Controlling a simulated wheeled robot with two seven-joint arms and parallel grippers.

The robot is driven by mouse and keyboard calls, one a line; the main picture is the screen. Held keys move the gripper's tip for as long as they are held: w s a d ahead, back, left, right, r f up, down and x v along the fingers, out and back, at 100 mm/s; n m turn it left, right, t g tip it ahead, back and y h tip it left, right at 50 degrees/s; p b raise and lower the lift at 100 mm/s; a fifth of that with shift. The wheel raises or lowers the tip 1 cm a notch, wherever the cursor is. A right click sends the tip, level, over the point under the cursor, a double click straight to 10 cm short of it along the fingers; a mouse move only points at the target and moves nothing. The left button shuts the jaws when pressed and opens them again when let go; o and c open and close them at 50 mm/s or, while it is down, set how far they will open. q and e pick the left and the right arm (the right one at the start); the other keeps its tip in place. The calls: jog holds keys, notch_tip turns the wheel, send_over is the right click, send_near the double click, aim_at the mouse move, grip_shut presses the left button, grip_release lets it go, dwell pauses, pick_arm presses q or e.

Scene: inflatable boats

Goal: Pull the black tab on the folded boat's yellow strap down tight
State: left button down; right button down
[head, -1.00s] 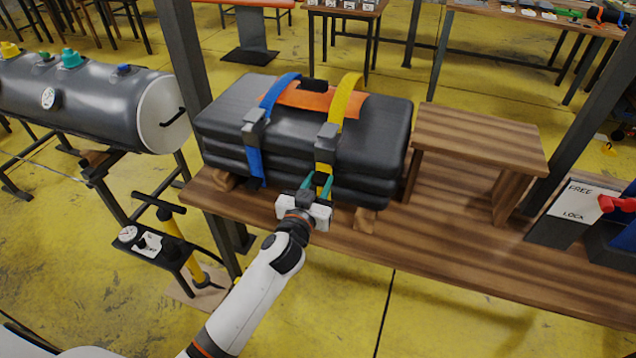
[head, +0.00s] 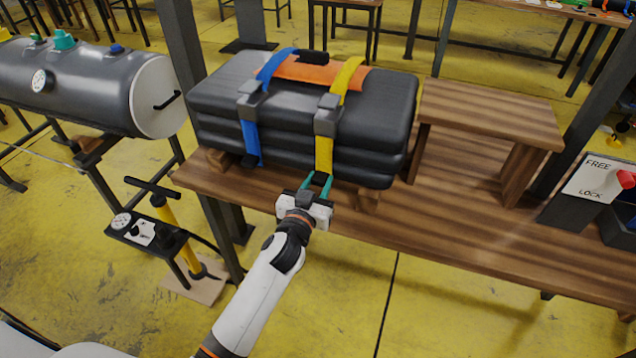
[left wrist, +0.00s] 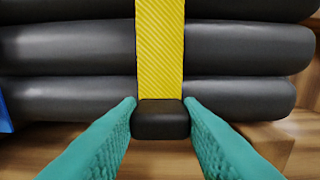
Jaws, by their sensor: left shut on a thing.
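The folded boat (head: 365,150) is a stack of dark grey padded layers on a wooden bench. Its yellow strap (head: 324,154) runs over the top, through a grey buckle (head: 328,114), and down the front face; it also shows in the left wrist view (left wrist: 160,50). The black tab (left wrist: 160,120) hangs at the strap's lower end. My left gripper (head: 317,180) is shut on the tab, with one teal finger against each side, in front of the lowest layer. The gripper largely hides the tab in the head view. My right gripper is not in view.
A blue strap (head: 251,142) with its own buckle lies left of the yellow one. Wooden blocks (head: 368,201) support the boat on the bench (head: 455,245). A small wooden stand (head: 490,105) is to the right. A yellow pump (head: 175,235) and a grey tank (head: 75,85) are at left.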

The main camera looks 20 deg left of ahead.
pick_arm(q)
jog(key=shift+f, duration=0.25)
jog(key=c, duration=1)
grip_release()
jog(key=shift+r, duration=0.1)
jog(key=s+b, duration=0.1)
jog(key=s, duration=1.1)
jog(key=shift+a, duration=0.2)
jog(key=s+f+m+g, duration=0.1)
jog(key=s+f+g, duration=0.25)
jog(key=f, duration=0.85)
jog(key=s+f+g, duration=0.3)
jog(key=s+f, duration=0.1)
jog(key=f, duration=0.8)
jog(key=s+f+m+g, duration=0.1)
jog(key=s+f+g, duration=0.2)
jog(key=f, duration=0.9)
jog(key=s+a+f+g, duration=0.2)
jog(key=s+f, duration=0.3)
jog(key=s, duration=0.4)
jog(key=s+a+f+g, duration=0.2)
jog(key=s+f, duration=0.3)
jog(key=s, duration=0.4)
jog(key=s+a+f+g, duration=0.2)
jog(key=s+f, duration=0.4)
jog(key=s, duration=0.4)
jog(key=shift+g+y+p, duration=0.3)
jog(key=shift+g, duration=0.45)
